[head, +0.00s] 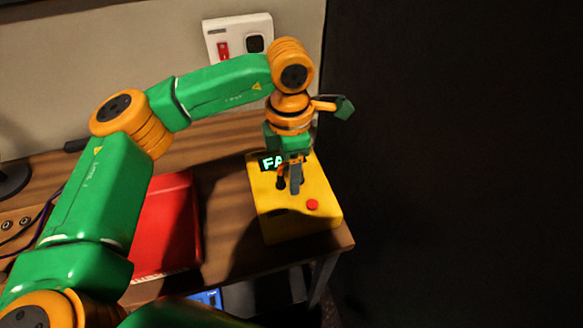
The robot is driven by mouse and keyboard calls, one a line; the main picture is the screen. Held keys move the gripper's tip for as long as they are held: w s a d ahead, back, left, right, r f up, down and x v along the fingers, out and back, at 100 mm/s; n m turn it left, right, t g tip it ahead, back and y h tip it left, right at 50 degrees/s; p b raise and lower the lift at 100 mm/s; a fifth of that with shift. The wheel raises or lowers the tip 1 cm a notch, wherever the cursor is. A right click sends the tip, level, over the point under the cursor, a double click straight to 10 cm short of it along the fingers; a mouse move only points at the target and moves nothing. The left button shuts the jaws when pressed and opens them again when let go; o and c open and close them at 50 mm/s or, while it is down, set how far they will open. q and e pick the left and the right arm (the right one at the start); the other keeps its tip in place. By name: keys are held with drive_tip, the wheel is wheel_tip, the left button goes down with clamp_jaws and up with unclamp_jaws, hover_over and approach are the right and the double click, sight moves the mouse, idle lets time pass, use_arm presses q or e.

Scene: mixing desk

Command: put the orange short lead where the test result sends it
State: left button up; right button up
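A yellow tester box (317,226) stands at the right end of the wooden desk. Its lit display (270,163) shows the letters "FA"; the rest of the word is hidden behind my gripper. A red button (312,204) is on its top. My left gripper (294,186) points down over the tester, with its fingers close to the top. A small orange piece (282,171), which looks like part of the orange short lead, shows beside the fingers. I cannot tell whether the fingers hold it. My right gripper is not in view.
A red bin (165,225) stands on the desk left of the tester, partly behind my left arm. A wooden panel with sockets and cables (18,228) is at the far left. A blue object (208,298) shows below the desk edge. A wall outlet (238,38) is behind.

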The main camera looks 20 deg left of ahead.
use_arm(q)
clamp_jaws()
idle(1.0)
drive_tip(key=shift+r, duration=0.1)
drive_tip(key=shift+r+p, duration=2.25)
drive_tip(key=shift+r, duration=0.7)
